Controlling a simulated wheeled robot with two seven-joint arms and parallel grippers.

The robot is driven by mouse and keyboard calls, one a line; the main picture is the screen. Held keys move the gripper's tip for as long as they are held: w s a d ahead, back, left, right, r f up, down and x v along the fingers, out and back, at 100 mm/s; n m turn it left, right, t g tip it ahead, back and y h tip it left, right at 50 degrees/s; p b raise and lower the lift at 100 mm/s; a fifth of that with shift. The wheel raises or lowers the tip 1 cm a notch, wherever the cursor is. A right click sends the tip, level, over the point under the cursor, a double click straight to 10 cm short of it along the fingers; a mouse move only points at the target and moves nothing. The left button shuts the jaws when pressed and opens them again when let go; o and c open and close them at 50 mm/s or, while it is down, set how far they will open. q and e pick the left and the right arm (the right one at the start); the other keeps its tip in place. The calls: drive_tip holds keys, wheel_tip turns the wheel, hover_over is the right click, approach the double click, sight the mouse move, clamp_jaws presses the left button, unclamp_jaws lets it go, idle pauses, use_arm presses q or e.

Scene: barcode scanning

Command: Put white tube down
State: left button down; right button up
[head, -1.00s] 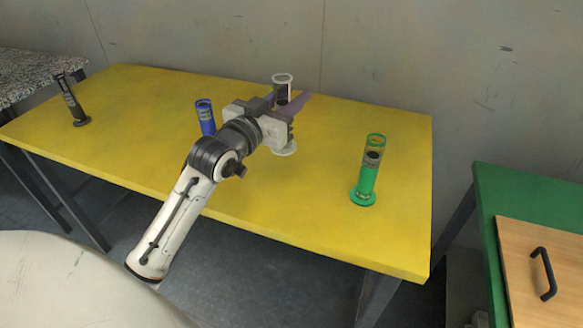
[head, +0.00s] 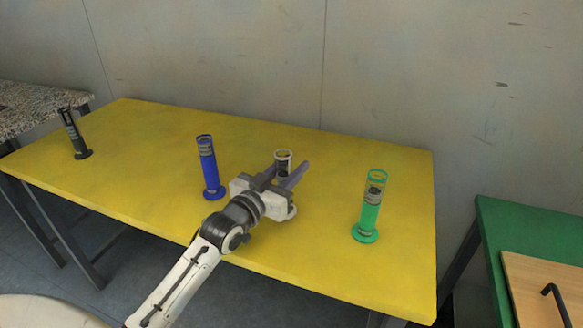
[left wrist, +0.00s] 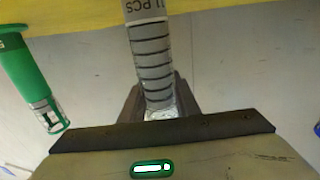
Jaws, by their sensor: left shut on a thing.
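The white tube (head: 283,156) has a clear rim at its top and a pale base (head: 291,212) that shows past the gripper. It stands about upright over the yellow table, between the blue and green tubes. My left gripper (head: 290,172) is shut on it and hides its middle. I cannot tell whether the base touches the table. In the left wrist view the white tube (left wrist: 150,60) looks grey with dark stripes and printed letters, between the fingers. My right gripper is not in view.
On the yellow table (head: 130,140) stand a blue tube (head: 209,170) just left of the gripper, a green tube (head: 369,212) to the right and a black tube (head: 74,135) at far left. A green table (head: 520,225) with a wooden board (head: 535,290) is at the right.

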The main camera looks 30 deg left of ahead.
use_arm(q)
drive_tip(key=c, duration=1.3)
unclamp_jaws()
drive_tip(key=shift+f, duration=0.1)
drive_tip(key=shift+c, duration=0.2)
drive_tip(key=s, duration=1.2)
drive_tip(key=shift+d, duration=0.25)
